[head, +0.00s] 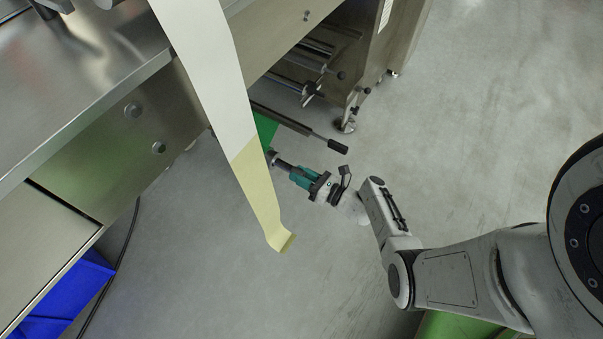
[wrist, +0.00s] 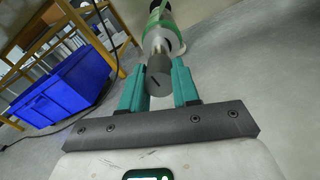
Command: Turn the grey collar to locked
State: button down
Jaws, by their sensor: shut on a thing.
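The dark grey collar (wrist: 159,76) is a short cylinder at the end of a shaft, with a dark line on its end face. It also shows in the head view (head: 283,165), small, just right of the hanging film. My gripper (wrist: 160,88) has teal fingers on both sides of the collar and is shut on it. My gripper (head: 298,175) reaches the shaft from the right in the head view. Behind the collar are a pale ring (wrist: 160,42) and a green roll (wrist: 158,17). No lock marking is readable.
A cream film strip (head: 262,195) hangs left of my gripper. A bar with a black handle (head: 337,146) juts out just above it. The steel machine (head: 110,130) stands left. A blue crate (wrist: 65,88) sits on the floor. Open floor lies below and right.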

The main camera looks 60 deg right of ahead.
jog(key=shift+s+a+f+m, duration=0.2)
jog(key=shift+f+m, duration=0.2)
jog(key=shift+m, duration=0.2)
jog(key=c, duration=1.2)
grip_release()
jog(key=o, duration=0.4)
jog(key=shift+w+d+r, duration=0.1)
jog(key=shift+r, duration=0.05)
jog(key=shift+c, duration=0.2)
jog(key=s+p, duration=0.2)
jog(key=s, duration=0.8)
jog(key=shift+s+d, duration=0.2)
jog(key=shift+s, duration=0.2)
